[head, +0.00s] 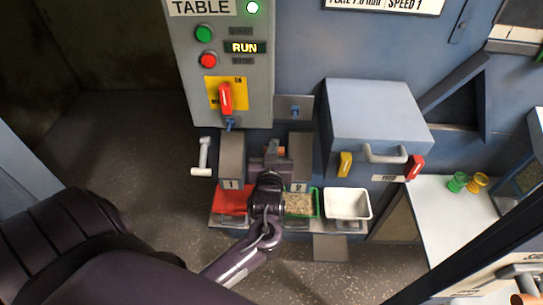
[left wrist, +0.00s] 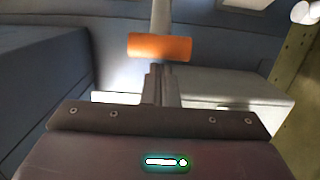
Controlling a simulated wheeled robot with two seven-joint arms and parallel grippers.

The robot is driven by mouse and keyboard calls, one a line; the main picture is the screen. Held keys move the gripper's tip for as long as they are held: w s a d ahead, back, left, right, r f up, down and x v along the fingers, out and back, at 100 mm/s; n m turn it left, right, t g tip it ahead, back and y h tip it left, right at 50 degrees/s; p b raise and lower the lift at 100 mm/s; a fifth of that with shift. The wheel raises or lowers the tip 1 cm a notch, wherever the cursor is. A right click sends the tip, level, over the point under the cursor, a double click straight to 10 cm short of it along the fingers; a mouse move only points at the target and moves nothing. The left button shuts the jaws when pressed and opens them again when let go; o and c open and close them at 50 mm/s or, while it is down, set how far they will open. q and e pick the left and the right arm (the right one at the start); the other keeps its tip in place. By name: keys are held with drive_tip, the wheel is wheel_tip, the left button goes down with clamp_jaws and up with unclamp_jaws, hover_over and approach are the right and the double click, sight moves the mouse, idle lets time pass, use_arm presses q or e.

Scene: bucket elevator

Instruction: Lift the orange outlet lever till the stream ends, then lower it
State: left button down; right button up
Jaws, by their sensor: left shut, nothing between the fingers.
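The orange lever grip (left wrist: 160,47) shows in the left wrist view as a sideways cylinder on a pale upright rod, just beyond my fingertips. My left gripper (head: 272,150) is between the grey outlet spouts marked 1 (head: 231,160) and 2 (head: 300,158) in the head view. Its fingers (left wrist: 158,80) are shut and empty, and a gap to the grip seems to show. In the head view my gripper and wrist hide the area around the lever. No stream is visible. My right gripper is not in view.
Below the spouts stand a red tray (head: 230,200), a green-rimmed tray with grain (head: 301,204) and a white tray (head: 347,204). A control box (head: 222,85) shows RUN. A blue-grey box (head: 378,115) with a handle juts out at right. Green and yellow cups (head: 467,182) stand further right.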

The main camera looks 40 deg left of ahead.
use_arm(q)
drive_tip(key=shift+w+a, duration=0.25)
drive_tip(key=shift+w, duration=0.2)
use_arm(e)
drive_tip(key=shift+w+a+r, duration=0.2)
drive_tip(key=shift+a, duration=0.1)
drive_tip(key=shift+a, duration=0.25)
use_arm(q)
drive_tip(key=shift+f, duration=0.15)
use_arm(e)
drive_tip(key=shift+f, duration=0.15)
